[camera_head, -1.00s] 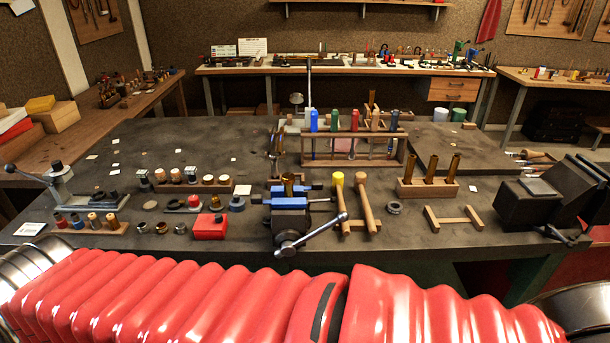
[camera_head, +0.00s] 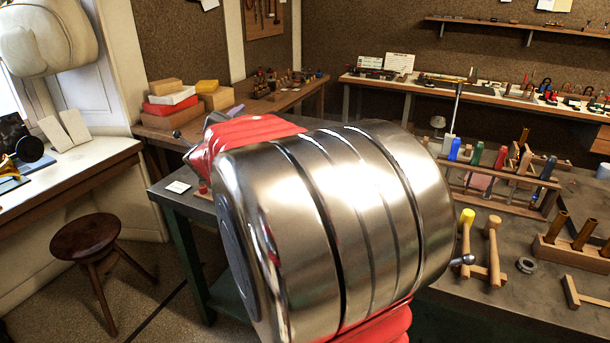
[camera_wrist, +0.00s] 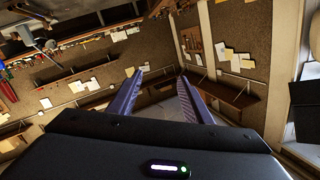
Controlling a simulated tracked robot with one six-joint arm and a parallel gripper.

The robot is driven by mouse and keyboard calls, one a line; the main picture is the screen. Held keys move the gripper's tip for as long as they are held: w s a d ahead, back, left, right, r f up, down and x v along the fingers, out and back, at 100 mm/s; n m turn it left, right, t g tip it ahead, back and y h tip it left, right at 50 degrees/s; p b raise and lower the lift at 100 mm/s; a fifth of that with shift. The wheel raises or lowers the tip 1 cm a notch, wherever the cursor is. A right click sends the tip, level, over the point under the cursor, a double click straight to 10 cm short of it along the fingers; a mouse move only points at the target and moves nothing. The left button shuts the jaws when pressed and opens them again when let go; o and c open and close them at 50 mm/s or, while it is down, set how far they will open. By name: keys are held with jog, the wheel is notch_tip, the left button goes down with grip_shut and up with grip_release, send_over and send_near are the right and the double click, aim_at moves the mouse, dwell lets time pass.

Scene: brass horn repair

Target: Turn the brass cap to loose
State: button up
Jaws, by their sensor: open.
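The brass cap is not visible in either current view. In the head view, my red and metal arm covers the middle of the workbench, including nearly all of the blue vise. Only the tip of what looks like the vise handle (camera_head: 463,260) shows past the arm's right edge. My gripper (camera_wrist: 163,76) shows in the wrist view with its two dark fingers apart and nothing between them. It points across the room toward the walls, away from the bench top.
Right of my arm, the bench holds a yellow-headed mallet (camera_head: 466,235), a metal ring (camera_head: 526,265), a rack of coloured-handled tools (camera_head: 500,190) and a wooden block with brass tubes (camera_head: 572,250). A round stool (camera_head: 86,240) stands on the floor at left.

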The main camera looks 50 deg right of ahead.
jog(key=s+d+f+m+g+h, duration=0.1)
jog(key=s+d+f+m+g, duration=0.25)
jog(key=s+d+g, duration=0.4)
jog(key=s+d+f+m+g+h, duration=0.1)
jog(key=s+d+f+m+g, duration=0.2)
jog(key=s+d+m+g, duration=0.4)
jog(key=s+a+f+m+g+y, duration=0.2)
jog(key=s+f+g+y, duration=0.2)
jog(key=s, duration=0.4)
jog(key=s+a+f+m+g+y, duration=0.2)
jog(key=s+f+g+y, duration=0.3)
jog(key=s, duration=0.4)
jog(key=shift+m+g+y, duration=0.45)
jog(key=shift+g+y, duration=0.45)
jog(key=shift+g, duration=0.35)
jog(key=shift+s+d+f, duration=0.1)
jog(key=shift+s, duration=0.05)
jog(key=x, duration=1.3)
jog(key=shift+s+d, duration=0.15)
jog(key=shift+s, duration=0.15)
jog(key=shift+c, duration=0.6)
